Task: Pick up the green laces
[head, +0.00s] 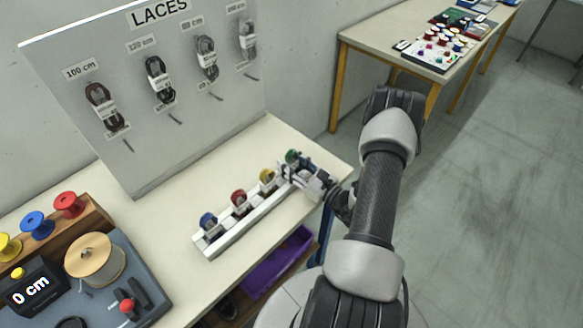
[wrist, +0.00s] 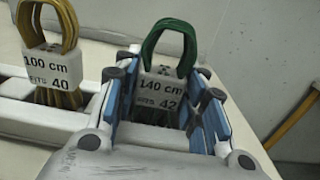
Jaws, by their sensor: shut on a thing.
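The green laces (wrist: 172,38) are a looped bundle in a white band marked "140 cm FITS 42". In the wrist view the blue-padded fingers of my gripper (wrist: 165,105) stand on both sides of the band, shut on it. In the head view the green laces (head: 292,156) show at the far right end of the white rack (head: 222,246), with my gripper (head: 296,172) at them. The bundle is upright. Its lower part is partly hidden between the fingers, so I cannot tell whether it still touches the rack.
Yellow laces (head: 267,177), marked 100 cm, stand close beside on the rack, then red (head: 239,199) and blue laces (head: 208,222). A lace display board (head: 190,130) rises behind. A purple bin (head: 278,262) sits below the table edge. A spool device (head: 95,262) is at left.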

